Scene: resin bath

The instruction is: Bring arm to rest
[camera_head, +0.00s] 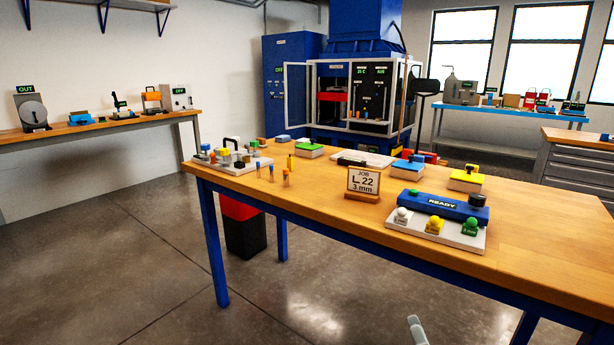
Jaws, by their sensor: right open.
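My right gripper (416,330) shows only as a small grey tip at the bottom edge, in front of the wooden table (530,240) and over the floor. The rest of it is cut off by the frame. Nothing shows held at the visible tip, and it is apart from the table and everything on it. My left gripper is not in view.
On the table stand a "JOB L.22 3 mm" sign (363,183), a blue "READY" device (443,206) on a white base, colored boxes and a tray (233,165) of small parts. A black-and-red bin (243,225) stands beneath. The floor at front left is clear.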

